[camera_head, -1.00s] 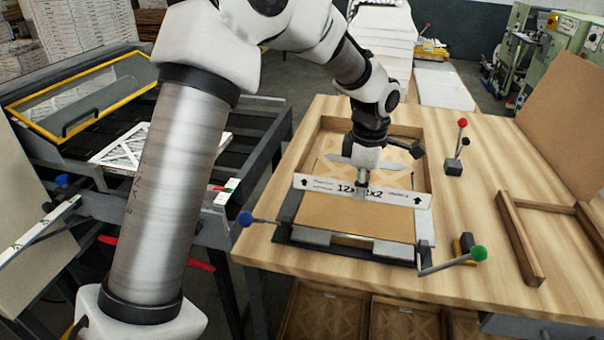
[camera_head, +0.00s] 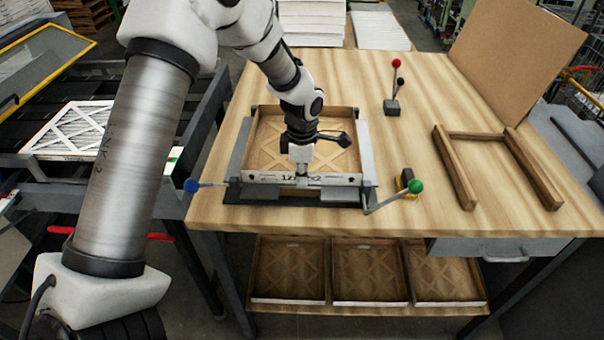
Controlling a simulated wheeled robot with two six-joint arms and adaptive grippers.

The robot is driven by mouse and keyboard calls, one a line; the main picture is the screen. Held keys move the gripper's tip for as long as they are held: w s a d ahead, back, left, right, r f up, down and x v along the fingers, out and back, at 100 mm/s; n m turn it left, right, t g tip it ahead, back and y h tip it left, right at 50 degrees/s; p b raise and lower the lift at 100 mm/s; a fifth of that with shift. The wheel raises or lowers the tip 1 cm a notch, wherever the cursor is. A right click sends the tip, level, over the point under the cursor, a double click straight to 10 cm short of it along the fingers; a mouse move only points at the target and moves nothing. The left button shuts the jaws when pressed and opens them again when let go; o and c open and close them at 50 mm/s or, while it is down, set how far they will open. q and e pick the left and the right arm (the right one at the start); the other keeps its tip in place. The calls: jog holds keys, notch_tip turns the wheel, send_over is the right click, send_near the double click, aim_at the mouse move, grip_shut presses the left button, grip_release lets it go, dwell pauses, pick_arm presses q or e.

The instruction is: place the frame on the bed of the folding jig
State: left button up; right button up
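The brown frame (camera_head: 263,137) has a cross-braced bottom and a white front wall (camera_head: 340,180) with a printed size label. It sits level within the outline of the folding jig (camera_head: 367,150), between its grey side rails. Its front wall is just behind the jig's front bar. I cannot tell whether the frame touches the bed, which it hides. My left gripper (camera_head: 302,174) points down and is shut on the middle of the white front wall, covering part of the label. My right gripper is not in view.
A blue-knobbed lever (camera_head: 191,186) and a green-knobbed lever (camera_head: 416,187) flank the jig. A red-knobbed lever (camera_head: 395,80) stands behind right. A wooden U-shaped guide (camera_head: 460,175) and cardboard sheet (camera_head: 515,55) are at the right. Several frames fill the shelf below (camera_head: 370,308).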

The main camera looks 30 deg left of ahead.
pick_arm(q)
jog(key=shift+o, duration=1.1)
jog(key=shift+s+a, duration=0.1)
jog(key=shift+a, duration=0.05)
jog(key=shift+r, duration=0.25)
notch_tip(320, 180, up, 12)
jog(key=b, duration=0.2)
jog(key=shift+f, duration=0.1)
